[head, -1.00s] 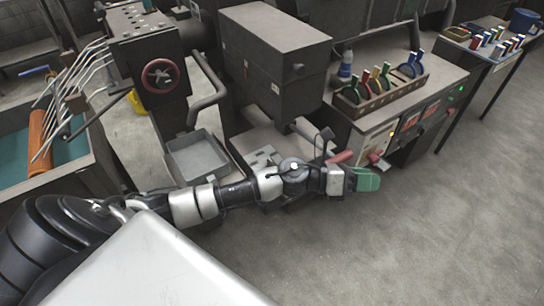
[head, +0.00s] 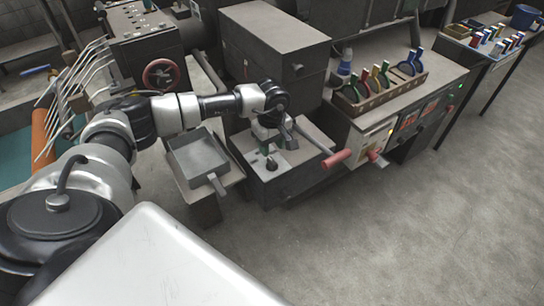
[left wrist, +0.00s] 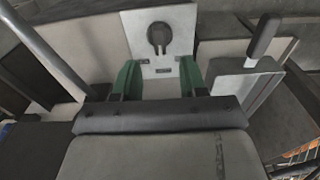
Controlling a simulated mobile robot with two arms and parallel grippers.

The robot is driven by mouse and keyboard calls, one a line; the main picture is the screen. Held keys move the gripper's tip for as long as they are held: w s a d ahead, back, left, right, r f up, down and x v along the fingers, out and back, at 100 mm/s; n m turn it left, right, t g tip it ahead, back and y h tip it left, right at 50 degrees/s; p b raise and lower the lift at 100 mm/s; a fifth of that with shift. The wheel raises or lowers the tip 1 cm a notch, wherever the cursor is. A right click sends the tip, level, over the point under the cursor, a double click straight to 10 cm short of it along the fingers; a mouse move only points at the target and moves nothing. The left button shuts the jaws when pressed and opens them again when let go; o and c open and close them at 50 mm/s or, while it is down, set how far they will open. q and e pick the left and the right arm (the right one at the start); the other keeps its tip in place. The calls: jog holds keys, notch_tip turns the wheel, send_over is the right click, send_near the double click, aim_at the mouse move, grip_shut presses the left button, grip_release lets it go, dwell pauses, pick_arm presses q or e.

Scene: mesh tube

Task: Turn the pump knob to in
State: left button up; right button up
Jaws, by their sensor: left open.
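The pump knob (head: 271,163) is a small dark knob on a light plate (head: 285,154) on top of a low dark machine box. In the left wrist view the knob (left wrist: 160,37) stands on the same light plate (left wrist: 180,20), its dark bar running roughly up and down, with small labels too small to read. My left gripper (head: 265,148) is over the plate, beside the knob in the head view. In the left wrist view its green fingers (left wrist: 160,78) are spread and empty, with the knob ahead between their lines. My right gripper is not seen.
A lever with a red grip (head: 336,159) sticks out right of the box. A grey tray (head: 197,153) stands to the left. A tall dark cabinet (head: 272,45) rises behind. A rack (head: 380,92) of coloured tools sits on the bench. The floor at right is clear.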

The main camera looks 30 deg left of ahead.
aim_at(272, 161)
pick_arm(q)
notch_tip(272, 161, down, 6)
jog(key=shift+f+p, duration=0.1)
jog(key=shift+p, duration=0.35)
jog(key=shift+c, duration=0.4)
grip_shut()
